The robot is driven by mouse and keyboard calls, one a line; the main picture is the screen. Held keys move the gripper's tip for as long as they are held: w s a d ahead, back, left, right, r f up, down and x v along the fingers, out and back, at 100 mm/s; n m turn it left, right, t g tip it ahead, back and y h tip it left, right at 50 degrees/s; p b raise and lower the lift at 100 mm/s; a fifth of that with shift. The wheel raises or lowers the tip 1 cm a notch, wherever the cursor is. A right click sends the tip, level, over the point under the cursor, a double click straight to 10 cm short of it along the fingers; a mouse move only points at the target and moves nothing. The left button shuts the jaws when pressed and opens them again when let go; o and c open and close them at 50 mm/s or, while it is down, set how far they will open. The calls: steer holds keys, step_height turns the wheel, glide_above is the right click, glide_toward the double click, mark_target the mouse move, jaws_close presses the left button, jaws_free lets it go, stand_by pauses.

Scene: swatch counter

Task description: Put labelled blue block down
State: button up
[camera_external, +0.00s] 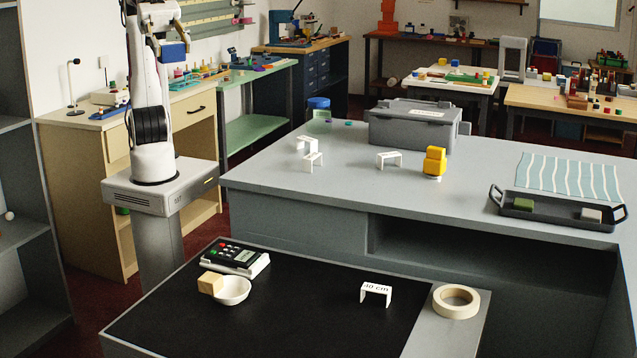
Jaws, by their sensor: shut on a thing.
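A blue block (174,52) hangs in the air at the upper left, in front of the back wall. My gripper (174,41) is shut on it, high above my base and left of the grey counter (270,178). I cannot make out a label on the block at this size. The fingertips are small and partly hidden against the block. Small white bracket-shaped stands, such as one (313,160) at the counter's left and one (389,160) near its middle, stand on the counter.
Stacked yellow blocks (435,158) and a grey lidded bin (413,125) stand on the counter. A dark tray (550,217) holds blocks.

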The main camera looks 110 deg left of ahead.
steer(key=w+a+n+t+y, duration=0.1)
steer(key=w+a+n+y, duration=0.2)
steer(key=w, duration=0.8)
steer(key=w+a+n+t+y, duration=0.1)
steer(key=w+a+n+y, duration=0.2)
steer(key=w, duration=0.9)
steer(key=w+a+n+t+y, duration=0.1)
steer(key=w+a+n+y, duration=0.2)
steer(key=w, duration=0.8)
step_height(320, 180, down, 43)
steer(key=a+m, duration=0.1)
steer(key=shift+s, duration=0.15)
steer(key=shift+f, duration=3.1)
steer(key=shift+f, duration=1.85)
steer(key=shift+f, duration=0.55)
